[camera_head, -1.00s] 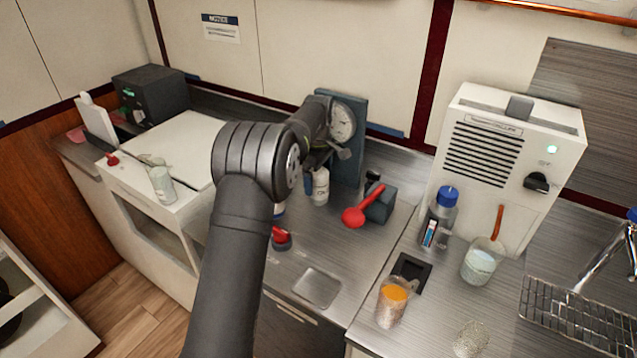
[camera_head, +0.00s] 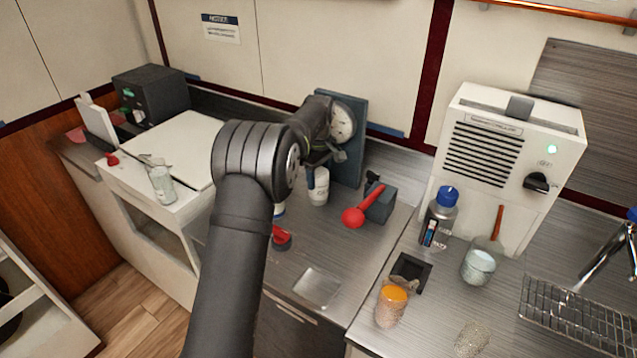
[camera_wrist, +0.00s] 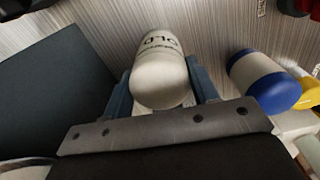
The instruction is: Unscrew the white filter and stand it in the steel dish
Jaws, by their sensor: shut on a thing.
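The white filter (camera_wrist: 160,78), with dark lettering reading OLD, is between the two blue-grey fingers of my gripper (camera_wrist: 162,92) in the wrist view. My gripper is shut on it. The steel dish (camera_head: 317,287) is a shallow square at the counter's front, below and apart from the filter, and looks empty.
A red-capped item (camera_head: 281,238) is left of the dish, partly behind my arm. A red ladle-like tool (camera_head: 355,217) lies against a grey block (camera_head: 380,203) to the right.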

